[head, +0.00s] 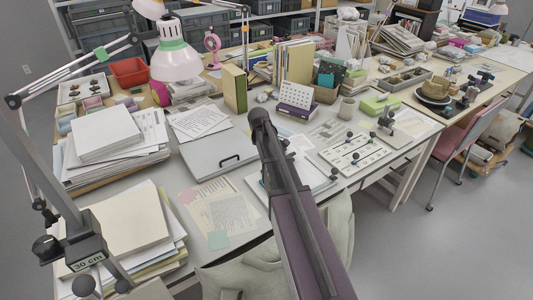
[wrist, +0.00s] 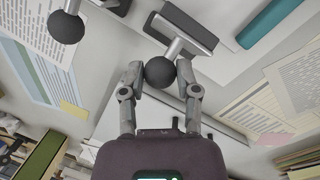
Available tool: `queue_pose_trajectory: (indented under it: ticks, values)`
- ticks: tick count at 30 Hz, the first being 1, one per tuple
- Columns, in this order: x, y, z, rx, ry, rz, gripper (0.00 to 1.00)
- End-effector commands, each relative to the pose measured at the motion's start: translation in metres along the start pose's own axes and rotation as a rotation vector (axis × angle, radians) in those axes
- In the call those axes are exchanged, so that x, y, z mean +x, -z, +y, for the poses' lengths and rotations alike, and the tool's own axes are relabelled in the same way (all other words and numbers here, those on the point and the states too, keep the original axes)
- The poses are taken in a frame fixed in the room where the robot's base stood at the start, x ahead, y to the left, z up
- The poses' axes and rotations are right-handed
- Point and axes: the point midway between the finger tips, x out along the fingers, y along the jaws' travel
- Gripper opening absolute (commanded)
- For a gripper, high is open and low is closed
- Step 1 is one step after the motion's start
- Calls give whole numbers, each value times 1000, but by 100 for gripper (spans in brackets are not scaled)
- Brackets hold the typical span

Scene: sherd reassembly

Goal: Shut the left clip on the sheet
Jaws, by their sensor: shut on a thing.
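In the wrist view my gripper (wrist: 160,78) has its two fingers closed on a black ball knob (wrist: 160,71). A pale metal stem runs from the knob up to the dark bar of a clip (wrist: 186,24). I cannot tell whether this clip presses on the sheet. A second black ball knob (wrist: 66,27) with a stem shows at the upper left, apart from my fingers. In the head view my arm covers my gripper and most of the clip. Part of a white sheet (head: 318,172) shows just right of the arm, with a dark knob (head: 335,172) at its edge.
A white board with several black knobs (head: 357,154) lies right of my arm. A grey flat case (head: 218,154) and loose papers (head: 222,208) lie left of it. Paper stacks (head: 112,137) fill the desk's left side. A chair (head: 335,235) stands at the front edge.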

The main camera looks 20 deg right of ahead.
Motion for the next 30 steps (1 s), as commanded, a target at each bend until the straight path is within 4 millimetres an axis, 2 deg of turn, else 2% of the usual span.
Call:
queue_pose_trajectory:
  ticks: [1, 13, 30]
  values:
    - [-1, -6, -5, 9, -27, 35, 0]
    - [3, -23, -17, 73, -234, 347, 0]
    - [14, -37, -30, 148, -485, 727, 0]
